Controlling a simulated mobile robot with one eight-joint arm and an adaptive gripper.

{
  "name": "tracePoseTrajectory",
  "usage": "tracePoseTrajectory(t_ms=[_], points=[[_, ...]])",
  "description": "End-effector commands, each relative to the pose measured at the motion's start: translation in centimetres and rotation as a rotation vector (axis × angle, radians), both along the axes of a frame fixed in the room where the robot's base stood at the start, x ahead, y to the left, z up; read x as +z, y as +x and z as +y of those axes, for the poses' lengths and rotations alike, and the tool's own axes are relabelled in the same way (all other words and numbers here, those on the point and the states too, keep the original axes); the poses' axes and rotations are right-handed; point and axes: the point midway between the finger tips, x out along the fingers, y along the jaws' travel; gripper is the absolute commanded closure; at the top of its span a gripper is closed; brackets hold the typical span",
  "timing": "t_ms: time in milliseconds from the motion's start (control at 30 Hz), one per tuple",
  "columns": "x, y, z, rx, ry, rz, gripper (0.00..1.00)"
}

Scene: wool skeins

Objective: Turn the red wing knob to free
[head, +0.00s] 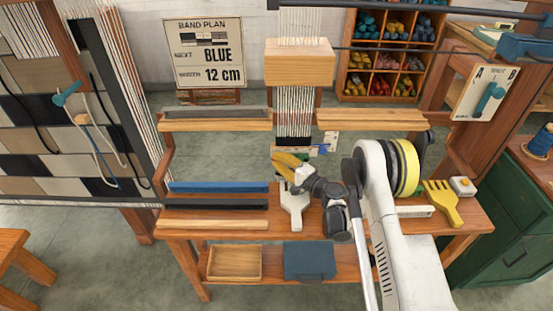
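I cannot make out a red wing knob in the head view; it may be hidden behind my arm or gripper. My gripper (284,160), dark with yellow on it, is above the middle of the wooden loom bench (230,224), just below the hanging white threads (294,100). Its fingers are small and partly overlapped, so I cannot tell whether they are open or shut. A panel marked A and B (472,93) with a teal lever (488,98) stands at the right.
A white forked tool (292,208) lies below my gripper. A yellow comb (442,200) and a white box (463,187) sit at the bench's right. Blue (218,187) and dark (216,204) bars lie at the left. A wooden block (299,62) hangs above the gripper.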

Motion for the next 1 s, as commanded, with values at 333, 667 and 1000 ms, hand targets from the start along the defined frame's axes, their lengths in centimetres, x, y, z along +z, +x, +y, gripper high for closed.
tracePoseTrajectory(t_ms=[333,667,1000], points=[[0.27,0.30,-0.16,-0.007,-0.051,-0.004,1.00],[0.52,0.34,-0.17,-0.009,-0.285,-0.024,1.00],[0.55,0.34,-0.11,-0.009,-0.606,-0.051,1.00]])
